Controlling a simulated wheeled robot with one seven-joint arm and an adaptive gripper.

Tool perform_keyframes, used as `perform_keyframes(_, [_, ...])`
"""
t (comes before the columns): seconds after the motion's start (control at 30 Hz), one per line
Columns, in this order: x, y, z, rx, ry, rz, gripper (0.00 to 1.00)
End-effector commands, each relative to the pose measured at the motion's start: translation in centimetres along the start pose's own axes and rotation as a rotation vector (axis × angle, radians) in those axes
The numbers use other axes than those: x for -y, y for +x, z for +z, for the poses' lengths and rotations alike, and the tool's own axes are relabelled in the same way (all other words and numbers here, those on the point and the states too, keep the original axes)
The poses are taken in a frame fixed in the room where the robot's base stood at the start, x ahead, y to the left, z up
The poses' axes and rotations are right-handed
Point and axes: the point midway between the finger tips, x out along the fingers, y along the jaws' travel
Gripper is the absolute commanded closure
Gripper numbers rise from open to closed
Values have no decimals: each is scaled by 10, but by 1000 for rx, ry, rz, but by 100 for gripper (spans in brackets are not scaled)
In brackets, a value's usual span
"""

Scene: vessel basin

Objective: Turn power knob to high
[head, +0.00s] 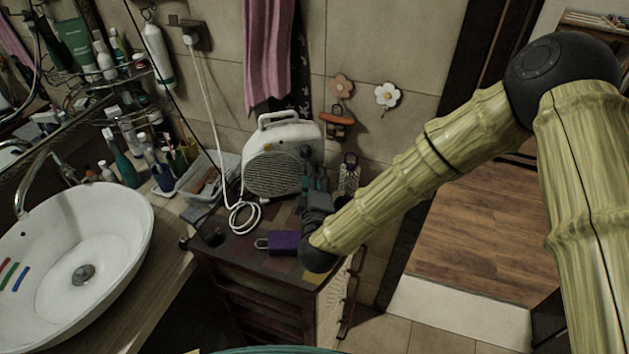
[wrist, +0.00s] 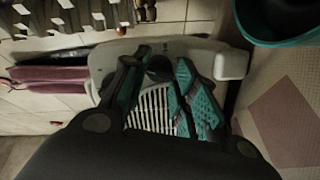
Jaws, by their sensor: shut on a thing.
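The white fan heater (head: 294,136) with a round grille and a top handle stands on the small cabinet against the tiled wall. My gripper (head: 308,165) is at the heater's right side, its arm reaching in from the right. In the wrist view, the teal-padded fingers (wrist: 163,62) are in front of the heater (wrist: 229,64), one on each side of a small dark part that I take for the power knob (wrist: 158,72). The fingers are shut on it. The knob is mostly hidden, so its setting cannot be read. In the head view the gripper hides it.
A purple padlock-like thing (head: 284,243) lies on the dark cabinet (head: 240,252). A white cord (head: 205,90) hangs from the wall socket and coils before the heater. A basin (head: 110,225) and bottles are left. A doorway opens right.

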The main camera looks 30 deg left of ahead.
Motion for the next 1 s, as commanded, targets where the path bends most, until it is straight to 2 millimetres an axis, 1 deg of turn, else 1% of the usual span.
perform_keyframes(1.0, [1, 0, 3, 1, 947, -131, 95])
